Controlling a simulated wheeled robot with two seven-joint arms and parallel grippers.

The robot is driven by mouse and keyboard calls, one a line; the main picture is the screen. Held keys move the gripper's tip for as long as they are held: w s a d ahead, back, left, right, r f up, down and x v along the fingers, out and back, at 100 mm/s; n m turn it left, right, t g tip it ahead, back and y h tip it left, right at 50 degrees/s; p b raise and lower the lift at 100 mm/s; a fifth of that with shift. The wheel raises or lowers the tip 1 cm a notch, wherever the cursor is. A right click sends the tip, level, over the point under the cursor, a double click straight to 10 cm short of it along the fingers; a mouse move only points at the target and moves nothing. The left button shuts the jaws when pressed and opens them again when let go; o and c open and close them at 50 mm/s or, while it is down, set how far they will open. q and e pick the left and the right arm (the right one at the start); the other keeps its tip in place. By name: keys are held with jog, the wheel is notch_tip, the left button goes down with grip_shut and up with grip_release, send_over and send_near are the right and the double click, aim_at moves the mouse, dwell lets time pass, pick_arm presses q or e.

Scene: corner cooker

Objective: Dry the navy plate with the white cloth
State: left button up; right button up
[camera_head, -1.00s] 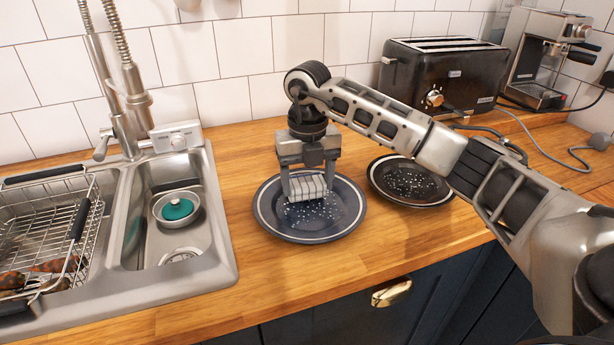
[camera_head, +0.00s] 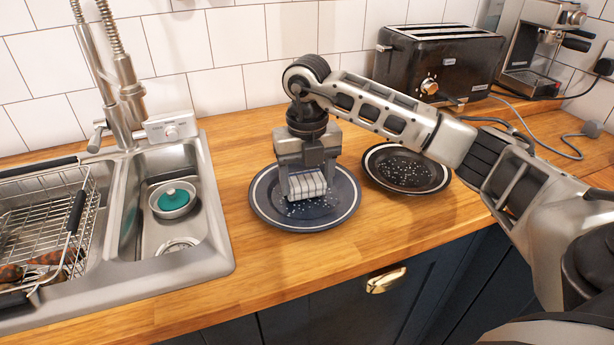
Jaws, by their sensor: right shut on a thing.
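The navy plate (camera_head: 335,208) with a pale ring near its rim lies flat on the wooden counter, right of the sink. Small pale drops show on its front part. My right gripper (camera_head: 306,188) points down over the plate and is shut on the white cloth (camera_head: 308,184), a folded pad with grey stripes. The cloth is low over the middle of the plate and seems to touch it. The gripper hides the back part of the plate. My left gripper is not in view.
A black plate (camera_head: 405,172) with pale drops lies close at right, under my right forearm. A toaster (camera_head: 440,65) and coffee machine (camera_head: 540,50) stand behind. The sink (camera_head: 215,225) holds a small teal-topped bowl (camera_head: 174,200) and a wire rack (camera_head: 45,225).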

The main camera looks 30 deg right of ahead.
jog(key=shift+f, duration=0.35)
jog(key=shift+f+b, duration=0.25)
jog(key=shift+b, duration=0.1)
dwell(0.7)
jog(key=shift+s, duration=0.2)
dwell(0.3)
jog(key=shift+s+a+p, duration=0.15)
jog(key=shift+s+a, duration=0.15)
jog(key=shift+s, duration=0.45)
jog(key=shift+s+a+p, duration=0.15)
jog(key=shift+s+a, duration=0.1)
jog(key=shift+s, duration=0.45)
